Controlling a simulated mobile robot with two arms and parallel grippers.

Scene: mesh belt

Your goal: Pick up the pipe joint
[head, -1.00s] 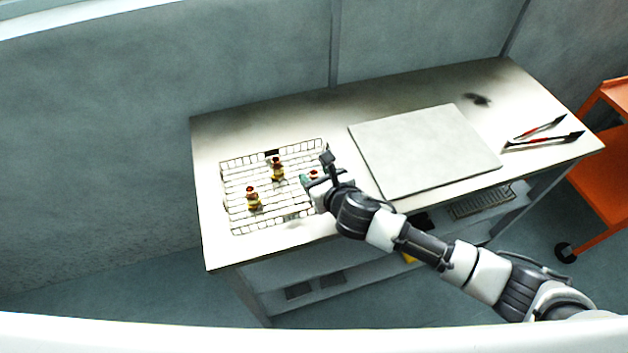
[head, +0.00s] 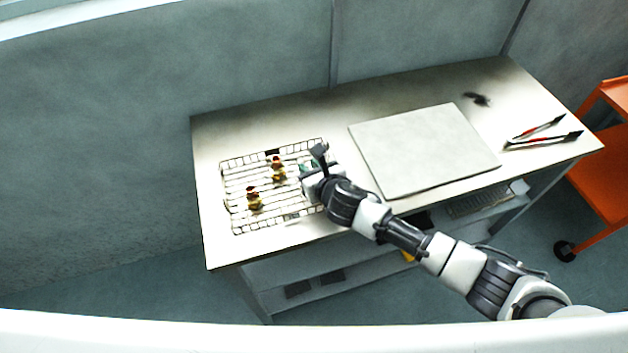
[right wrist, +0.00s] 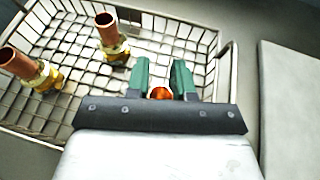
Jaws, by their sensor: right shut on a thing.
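The pipe joint (right wrist: 161,93) shows in the right wrist view as a round copper end between the green fingers of my right gripper (right wrist: 161,78). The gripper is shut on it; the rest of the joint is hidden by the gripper. In the head view my right gripper (head: 307,168) is over the right side of the wire mesh basket (head: 229,214) and hides the held joint. I cannot tell whether the joint touches the mesh. Two other copper-and-brass pipe joints, one at the back (head: 278,170) and one at the front left (head: 254,200), stand in the basket. My left gripper is not in view.
The basket stands on the left of a pale workbench (head: 220,135). A flat grey board (head: 425,150) lies to its right. Tongs with red parts (head: 540,128) lie at the bench's right end. An orange cart (head: 605,160) stands beyond. The bench behind the board is mostly clear.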

